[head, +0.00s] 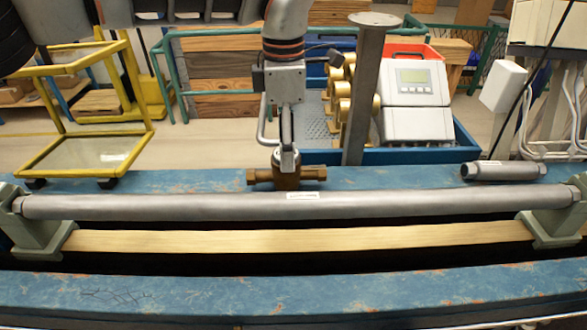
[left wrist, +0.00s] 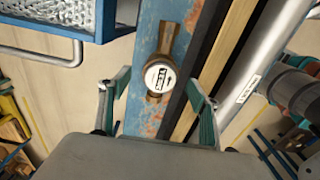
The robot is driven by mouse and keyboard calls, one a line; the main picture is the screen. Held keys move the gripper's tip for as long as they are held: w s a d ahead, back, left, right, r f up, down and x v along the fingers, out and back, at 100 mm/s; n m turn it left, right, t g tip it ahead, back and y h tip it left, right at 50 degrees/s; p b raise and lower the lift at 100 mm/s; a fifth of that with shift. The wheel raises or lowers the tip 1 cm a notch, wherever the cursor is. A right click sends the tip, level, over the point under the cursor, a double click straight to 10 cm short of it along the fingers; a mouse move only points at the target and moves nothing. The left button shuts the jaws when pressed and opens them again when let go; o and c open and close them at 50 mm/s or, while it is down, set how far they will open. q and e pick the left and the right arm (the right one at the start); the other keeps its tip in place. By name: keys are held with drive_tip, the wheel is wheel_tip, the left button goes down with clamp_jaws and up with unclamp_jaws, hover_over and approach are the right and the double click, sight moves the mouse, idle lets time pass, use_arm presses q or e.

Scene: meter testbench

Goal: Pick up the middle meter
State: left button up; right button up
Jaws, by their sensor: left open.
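A brass meter (head: 261,176) with brass pipe ends lies on the blue bench, behind the long grey pipe. In the left wrist view the meter (left wrist: 161,75) shows a round white dial facing up. My left gripper (head: 288,160) points straight down just above it and hides part of its top. In the left wrist view the two fingers of the gripper (left wrist: 160,80) are apart, one on each side of the meter's line, with visible gaps. My right gripper is not in view.
A long grey pipe (head: 400,203) spans two clamps in front of the meter. A short grey cylinder (head: 505,171) lies on the bench at right. Behind stand a metal post (head: 365,100), a blue tray (head: 430,157) with brass meters (head: 342,100), and a yellow cart (head: 85,140).

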use_arm(q)
drive_tip(key=shift+s+a+f, duration=0.1)
drive_tip(key=shift+a+f, duration=0.05)
drive_tip(key=shift+f, duration=0.5)
drive_tip(key=shift+s+a+f, duration=0.1)
drive_tip(key=shift+a+f, duration=0.05)
drive_tip(key=shift+f, duration=0.45)
drive_tip(key=f, duration=0.5)
drive_tip(key=shift+w+d+f+b, duration=0.15)
drive_tip(key=shift+d+b, duration=0.1)
drive_tip(key=shift+b, duration=0.15)
clamp_jaws()
